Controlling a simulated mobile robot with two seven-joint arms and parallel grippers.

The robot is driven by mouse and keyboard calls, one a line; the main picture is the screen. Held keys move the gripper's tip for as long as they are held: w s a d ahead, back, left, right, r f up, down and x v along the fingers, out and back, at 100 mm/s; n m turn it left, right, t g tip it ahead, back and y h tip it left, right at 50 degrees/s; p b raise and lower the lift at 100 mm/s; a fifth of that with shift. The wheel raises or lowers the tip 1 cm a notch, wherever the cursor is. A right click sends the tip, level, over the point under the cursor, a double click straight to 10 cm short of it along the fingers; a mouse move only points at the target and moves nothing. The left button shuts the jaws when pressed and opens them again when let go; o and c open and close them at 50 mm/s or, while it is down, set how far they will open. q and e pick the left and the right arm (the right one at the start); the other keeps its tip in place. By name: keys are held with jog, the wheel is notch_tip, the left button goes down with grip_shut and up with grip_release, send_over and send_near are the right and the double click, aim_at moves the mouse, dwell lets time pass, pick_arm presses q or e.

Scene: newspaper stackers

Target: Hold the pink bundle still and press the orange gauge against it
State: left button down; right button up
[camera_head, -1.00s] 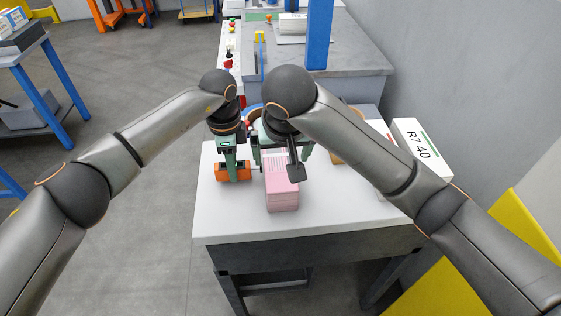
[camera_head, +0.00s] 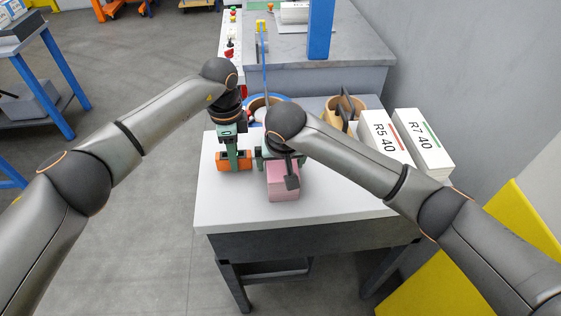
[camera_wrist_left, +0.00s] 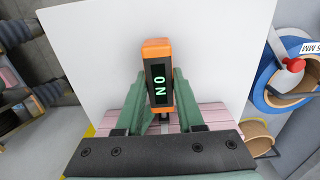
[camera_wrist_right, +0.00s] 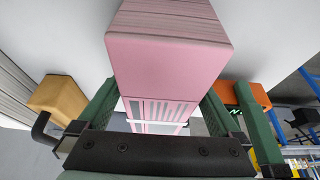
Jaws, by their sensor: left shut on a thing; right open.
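The pink bundle (camera_head: 284,187) stands on the white table top, partly hidden by my right arm. My right gripper (camera_wrist_right: 158,112) is open, with a green finger on either side of the bundle (camera_wrist_right: 170,60) in the right wrist view; gaps show beside it. My left gripper (camera_head: 234,156) is shut on the orange gauge (camera_head: 222,163), just left of the bundle in the head view, with a small gap between them. In the left wrist view the gauge (camera_wrist_left: 156,48) has a dark display with green characters. The gauge also shows at the right in the right wrist view (camera_wrist_right: 228,92).
The white table (camera_head: 225,208) has bare room in front. White boxes marked R5 40 (camera_head: 384,140) and R7 40 (camera_head: 424,140) stand at its right. A blue-rimmed roll (camera_wrist_left: 268,85) and a tan roll (camera_head: 338,104) lie behind. A grey wall and yellow panel (camera_head: 500,250) bound the right.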

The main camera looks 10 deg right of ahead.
jog(key=shift+c, duration=0.2)
grip_shut()
dwell(0.5)
dwell(0.6)
pick_arm(q)
jog(key=shift+d, duration=0.5)
jog(key=shift+d, duration=0.3)
pick_arm(e)
jog(key=shift+a+r, duration=0.1)
jog(key=shift+a, duration=0.15)
dwell(0.4)
pick_arm(q)
jog(key=shift+a, duration=2)
pick_arm(e)
jog(key=shift+d, duration=0.2)
